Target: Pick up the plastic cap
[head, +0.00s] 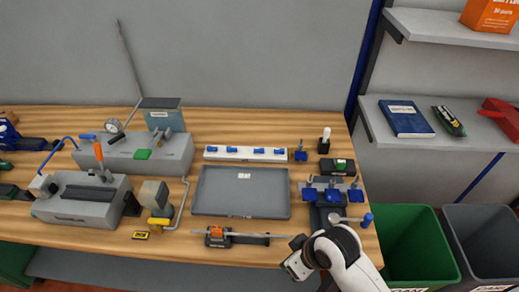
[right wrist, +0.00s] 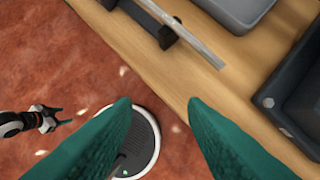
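I cannot make out with certainty which item is the plastic cap. Small blue pieces (head: 232,150) sit in a row on a white strip behind the grey tray, and a separate blue piece (head: 301,155) stands just right of the strip. My right gripper (right wrist: 160,103) is open and empty in the right wrist view, its teal fingers apart over the floor by the bench's front edge. In the head view my right arm reaches in at the bottom right. My left gripper (right wrist: 55,119) shows small over the floor at the left of the right wrist view; its opening is unclear.
The grey tray (head: 242,213) lies mid-bench. A clamp fixture with a metal bar (head: 245,235) is at the front edge. Grey machines (head: 85,208) fill the left. A blue-topped fixture (head: 330,196) stands right. Green (head: 410,225) and grey bins stand beyond the bench, below shelves.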

